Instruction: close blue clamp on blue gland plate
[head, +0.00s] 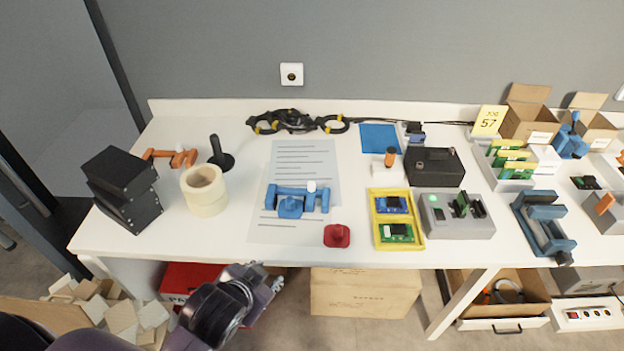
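A blue clamp-like part (297,200) lies on printed sheets near the middle of the table; it looks like the blue clamp with its gland plate, but I cannot tell where one ends and the other begins. Whether the clamp is open or closed is too small to tell. My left gripper (268,280) is low in the head view, in front of the table's front edge and apart from the blue part. Its fingers are dark and seen at an angle, so their opening is unclear. My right gripper is not in view.
A red knobbed piece (337,236) sits right of the blue part, near the front edge. Tape rolls (204,190), black boxes (123,188) and an orange clamp (171,157) stand left. A yellow tray (397,245) and a blue frame (543,225) are right.

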